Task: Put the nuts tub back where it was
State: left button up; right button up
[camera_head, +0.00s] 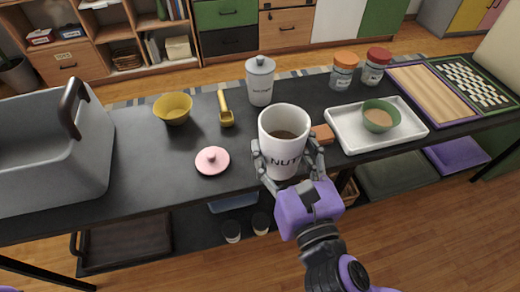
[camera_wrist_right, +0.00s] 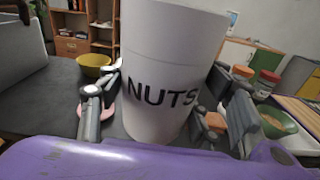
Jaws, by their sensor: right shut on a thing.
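The nuts tub (camera_head: 284,134) is a white, open-topped tub with brown contents and "NUTS" on its side. It is upright near the table's front edge, and its label also shows in the right wrist view (camera_wrist_right: 162,85). My right gripper (camera_head: 288,172) is shut on it, with fingers on both sides. I cannot tell whether its base touches the table. A pink lid with a knob (camera_head: 212,161) lies on the table left of the tub. My left gripper is out of view.
A lidded white canister (camera_head: 260,82), a yellow scoop (camera_head: 226,110) and a yellow bowl (camera_head: 173,108) stand behind. A grey bin (camera_head: 50,150) is at left. At right, a white tray (camera_head: 408,122) holds a green bowl (camera_head: 380,116); two jars (camera_head: 344,72) (camera_head: 375,67) stand behind it. Bare table lies left of the lid.

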jog(key=w+f+b, duration=0.1)
jog(key=w+f, duration=0.2)
jog(key=w, duration=0.1)
jog(key=w+a+f+b, duration=0.1)
jog(key=w+f, duration=0.2)
jog(key=w, duration=0.2)
jog(key=w+a+f, duration=0.1)
jog(key=w+f, duration=0.2)
jog(key=w, duration=0.1)
jog(key=shift+w+f+b, duration=0.25)
jog(key=shift+f+b, duration=0.15)
notch_tip(320, 180, down, 3)
jog(key=shift+f+b, duration=0.2)
jog(key=shift+b, duration=0.5)
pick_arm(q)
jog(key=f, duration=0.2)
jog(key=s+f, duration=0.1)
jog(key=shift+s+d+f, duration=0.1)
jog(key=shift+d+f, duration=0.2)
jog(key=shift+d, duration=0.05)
pick_arm(e)
jog(key=shift+r, duration=0.15)
jog(key=shift+f, duration=0.2)
jog(key=o, duration=1.4)
jog(key=shift+c, duration=0.2)
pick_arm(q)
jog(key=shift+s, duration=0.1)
pick_arm(e)
jog(key=shift+o, duration=0.4)
